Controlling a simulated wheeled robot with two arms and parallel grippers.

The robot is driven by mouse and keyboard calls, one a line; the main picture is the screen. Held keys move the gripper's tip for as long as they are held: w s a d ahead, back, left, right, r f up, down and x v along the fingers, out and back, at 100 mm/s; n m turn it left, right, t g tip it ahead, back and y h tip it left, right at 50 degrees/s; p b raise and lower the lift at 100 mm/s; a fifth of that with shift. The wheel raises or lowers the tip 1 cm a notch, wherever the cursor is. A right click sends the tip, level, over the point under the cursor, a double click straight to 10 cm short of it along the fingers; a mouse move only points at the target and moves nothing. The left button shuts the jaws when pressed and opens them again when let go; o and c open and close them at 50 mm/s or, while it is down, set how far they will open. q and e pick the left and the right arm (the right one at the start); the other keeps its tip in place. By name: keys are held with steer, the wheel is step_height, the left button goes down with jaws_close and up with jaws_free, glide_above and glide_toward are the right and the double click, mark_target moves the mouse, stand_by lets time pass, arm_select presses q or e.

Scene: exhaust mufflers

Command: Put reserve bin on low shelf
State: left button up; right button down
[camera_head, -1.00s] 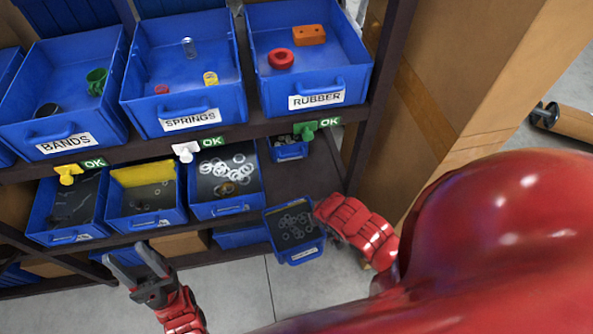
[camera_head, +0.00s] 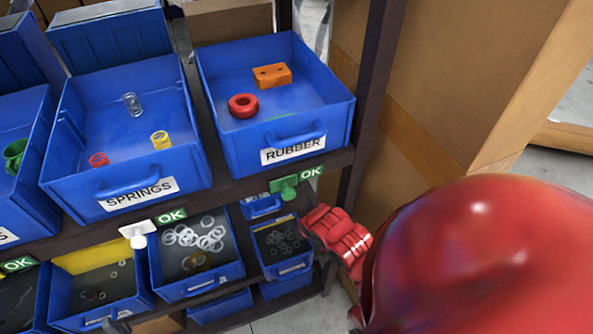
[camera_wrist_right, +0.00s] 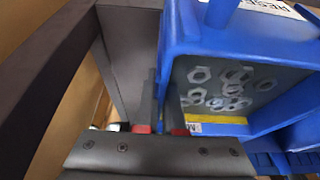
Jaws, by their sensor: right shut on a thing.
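The reserve bin (camera_head: 281,264) is a small blue bin of grey nuts at the right end of the low shelf (camera_head: 251,279). My right gripper (camera_head: 312,232) is shut on its right side wall. In the right wrist view the bin (camera_wrist_right: 178,65) fills the right side, its label partly cut off, with the wall between the fingers (camera_wrist_right: 160,122). The bin looks nearly level, beside the bin of rings (camera_head: 196,255). I cannot tell whether its base touches the shelf. A grey tip at the bottom left edge may be my left gripper (camera_head: 118,324); its jaws are not clear.
A small blue bin (camera_head: 262,206) stands behind the reserve bin. The upper shelf with the RUBBER bin (camera_head: 335,130) and a green tag (camera_head: 287,187) overhangs it. A dark post (camera_head: 372,110) and cardboard box (camera_head: 430,110) close the right side. More blue bins (camera_head: 283,287) sit below.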

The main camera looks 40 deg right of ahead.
mark_target(296, 223)
steer(key=w, duration=0.2)
steer(key=w+d, duration=0.1)
steer(key=w, duration=0.1)
steer(key=shift+w+f, duration=0.1)
steer(key=shift+w, duration=0.15)
steer(key=shift+f, duration=1.65)
steer(key=c, duration=1)
jaws_free()
steer(key=shift+s+f, duration=0.1)
steer(key=shift+f, duration=0.05)
steer(key=v, duration=1.2)
